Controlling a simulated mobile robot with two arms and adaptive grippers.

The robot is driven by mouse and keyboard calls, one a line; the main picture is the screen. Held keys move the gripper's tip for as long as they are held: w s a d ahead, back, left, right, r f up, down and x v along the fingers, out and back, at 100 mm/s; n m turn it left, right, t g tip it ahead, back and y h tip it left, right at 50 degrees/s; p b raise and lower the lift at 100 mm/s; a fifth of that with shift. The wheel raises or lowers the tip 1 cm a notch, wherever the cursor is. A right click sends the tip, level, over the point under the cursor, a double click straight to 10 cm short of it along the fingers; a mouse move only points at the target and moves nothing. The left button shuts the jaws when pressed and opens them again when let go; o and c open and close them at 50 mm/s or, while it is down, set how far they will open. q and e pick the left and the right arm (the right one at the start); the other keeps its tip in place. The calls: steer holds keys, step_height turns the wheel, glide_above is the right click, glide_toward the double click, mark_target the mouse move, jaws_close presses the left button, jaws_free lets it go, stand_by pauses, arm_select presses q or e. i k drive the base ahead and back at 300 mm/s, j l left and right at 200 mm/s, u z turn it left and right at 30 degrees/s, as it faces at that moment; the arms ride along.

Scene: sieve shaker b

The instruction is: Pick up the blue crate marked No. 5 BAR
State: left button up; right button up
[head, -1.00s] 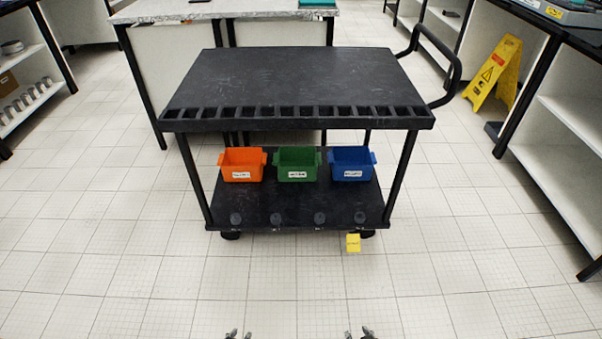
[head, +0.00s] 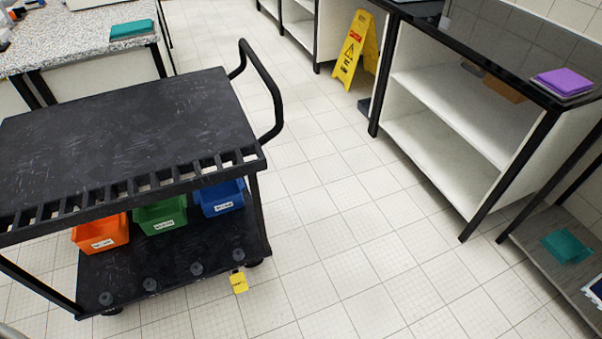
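A blue crate (head: 221,199) with a white label stands on the lower shelf of a black cart, at the right end of a row of three crates. The label is too small to read, and the cart's upper deck hides part of the crate's top. A green crate (head: 161,215) stands beside it, and an orange crate (head: 101,233) is at the left of the row. Neither of my grippers shows clearly in the head view.
The black cart (head: 130,120) has a curved handle at its right. A yellow tag (head: 239,283) hangs at its lower front. A yellow floor sign (head: 356,50) stands at the back. White shelving (head: 450,120) lines the right side. The tiled floor between cart and shelving is clear.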

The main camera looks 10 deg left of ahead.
mark_target(220, 194)
steer(key=i+l+z, duration=0.25)
steer(key=i+z, duration=0.15)
steer(key=i, duration=0.15)
steer(key=i+l+z, duration=0.1)
steer(key=i+z, duration=0.3)
steer(key=i, duration=0.2)
steer(key=i+j+u, duration=0.1)
steer(key=i+u, duration=0.35)
steer(key=i+l+u, duration=0.1)
steer(key=i+u, duration=0.35)
steer(key=i+l+u, duration=0.2)
steer(key=i+u, duration=0.5)
steer(key=u, duration=0.2)
steer(key=i+u, duration=0.25)
steer(key=u, duration=0.15)
steer(key=i+l+u, duration=0.2)
steer(key=u, duration=0.25)
steer(key=i+l+u, duration=0.2)
steer(key=u, duration=0.2)
steer(key=i+l+u, duration=0.15)
steer(key=l+u, duration=0.3)
steer(key=i+j, duration=0.05)
steer(key=j, duration=0.05)
